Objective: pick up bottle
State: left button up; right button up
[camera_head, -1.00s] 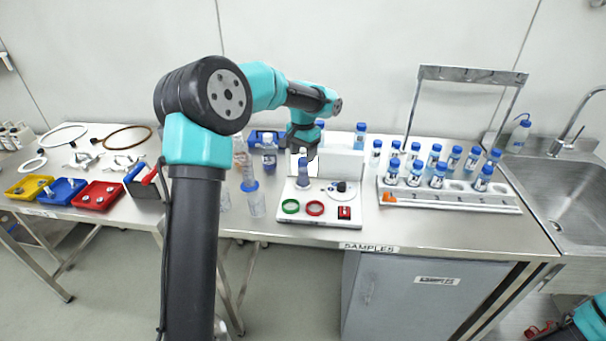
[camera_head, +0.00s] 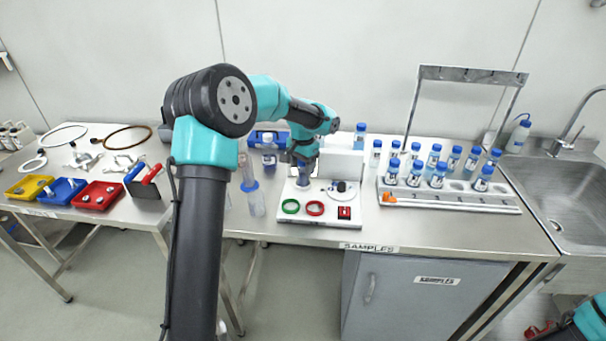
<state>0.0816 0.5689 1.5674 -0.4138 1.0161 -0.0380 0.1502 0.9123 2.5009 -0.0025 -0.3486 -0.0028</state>
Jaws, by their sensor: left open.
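My left gripper (camera_head: 303,165) is open and points down over the white device (camera_head: 340,219) in the middle of the bench. A small bottle (camera_head: 304,180) with a dark blue-grey body stands upright on that device, directly under the gripper. The fingers are at the bottle's top; I cannot tell whether they touch it, and they partly hide it. Several blue-capped bottles (camera_head: 437,177) stand in the white rack (camera_head: 480,206) to the right. My right gripper is out of view.
The device carries a green ring (camera_head: 291,206), a red ring (camera_head: 314,208) and a red switch (camera_head: 344,213). Clear containers (camera_head: 254,201) stand to its left. A metal frame (camera_head: 413,104) rises behind the rack. The sink (camera_head: 568,205) is at the right. The front strip of bench is clear.

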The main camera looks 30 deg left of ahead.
pick_arm(q)
jog(key=c, duration=0.8)
jog(key=shift+r, duration=0.15)
jog(key=shift+r, duration=1.4)
jog(key=shift+s+d+r, duration=0.1)
jog(key=shift+s+r, duration=0.05)
jog(key=shift+r, duration=0.15)
jog(key=s+d+r, duration=0.1)
jog(key=s+d, duration=0.7)
jog(key=s, duration=0.5)
jog(key=shift+s+r, duration=0.15)
jog(key=shift+s, duration=0.05)
